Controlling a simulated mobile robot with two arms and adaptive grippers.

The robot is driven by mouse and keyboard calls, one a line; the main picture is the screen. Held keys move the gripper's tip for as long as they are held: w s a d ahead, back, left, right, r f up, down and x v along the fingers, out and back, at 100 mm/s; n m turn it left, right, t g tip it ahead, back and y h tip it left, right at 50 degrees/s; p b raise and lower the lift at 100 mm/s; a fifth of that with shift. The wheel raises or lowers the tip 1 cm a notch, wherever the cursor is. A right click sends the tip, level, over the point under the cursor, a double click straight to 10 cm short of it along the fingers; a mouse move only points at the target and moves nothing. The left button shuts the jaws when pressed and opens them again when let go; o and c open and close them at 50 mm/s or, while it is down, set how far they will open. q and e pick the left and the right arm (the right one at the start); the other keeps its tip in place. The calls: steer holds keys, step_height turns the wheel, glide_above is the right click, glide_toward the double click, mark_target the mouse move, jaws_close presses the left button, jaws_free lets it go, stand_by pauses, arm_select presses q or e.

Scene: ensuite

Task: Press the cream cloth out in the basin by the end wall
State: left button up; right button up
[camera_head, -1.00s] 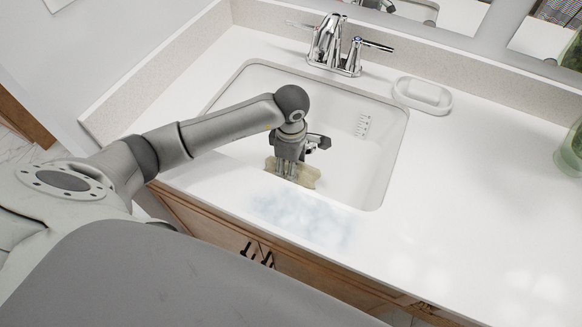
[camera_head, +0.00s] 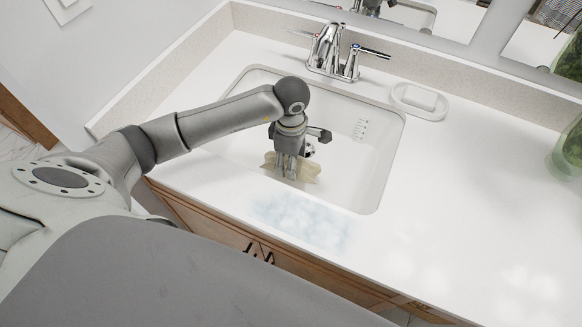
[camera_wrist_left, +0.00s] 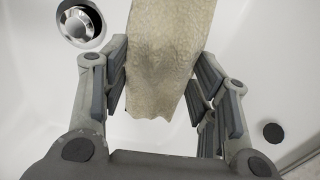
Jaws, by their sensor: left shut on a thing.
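The cream cloth (camera_head: 303,168) is inside the white basin (camera_head: 371,168), near its front side. My left gripper (camera_head: 289,172) reaches down into the basin and is shut on the cloth. In the left wrist view the cloth (camera_wrist_left: 165,55) lies between the two fingers of the gripper (camera_wrist_left: 160,85) and extends up out of the picture. Whether the cloth touches the basin floor cannot be told. My right gripper is in no view.
A chrome faucet (camera_head: 331,50) stands behind the basin. A white soap dish (camera_head: 420,100) with soap is at the back right. A pale bluish patch (camera_head: 302,220) marks the counter in front. The drain (camera_wrist_left: 80,22) shows beside the cloth. The right counter is mostly clear.

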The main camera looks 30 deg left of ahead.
arm_select(q)
step_height(320, 180, up, 16)
steer(key=p, duration=0.8)
steer(key=shift+f+p, duration=0.2)
steer(key=shift+p, duration=0.1)
steer(key=s+d+r+m, duration=0.3)
steer(key=s+r+m, duration=0.4)
steer(key=m, duration=1.2)
step_height(320, 180, up, 2)
steer(key=shift+s+r+m+b, duration=0.1)
steer(key=shift+s+m+b, duration=0.2)
steer(key=shift+s+m, duration=0.1)
